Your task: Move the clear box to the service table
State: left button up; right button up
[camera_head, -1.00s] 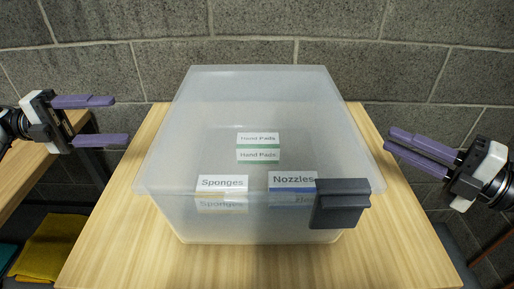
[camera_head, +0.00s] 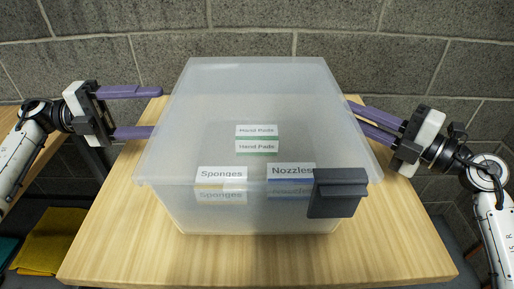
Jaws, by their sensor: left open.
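The clear box (camera_head: 256,110) is a translucent lidded bin with a dark grey latch (camera_head: 338,193) at its front right. It sits on a light wood table (camera_head: 110,240), and small labelled packs show through it: Hand Pads (camera_head: 256,146), Sponges (camera_head: 221,173) and Nozzles (camera_head: 291,171). My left gripper (camera_head: 157,112) is open, its two purple fingers pointing at the box's left side, with the fingertips close to its edge. My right gripper (camera_head: 352,113) is at the box's right side, its purple fingers reaching to or behind the lid edge. Its fingertips are partly hidden, and contact is unclear.
A grey block wall (camera_head: 420,60) stands close behind the table. Another wood surface (camera_head: 12,118) is at the far left. Yellow (camera_head: 48,240) and teal (camera_head: 8,250) items lie low at the left. The wood table's front strip is bare.

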pick_arm(q)
jog(key=shift+d, duration=0.4)
pick_arm(e)
jog(key=shift+w+a, duration=0.3)
jog(key=shift+w, duration=0.05)
pick_arm(q)
jog(key=c, duration=0.3)
pick_arm(e)
jog(key=c, duration=0.3)
pick_arm(q)
grip_shut()
pick_arm(e)
grip_shut()
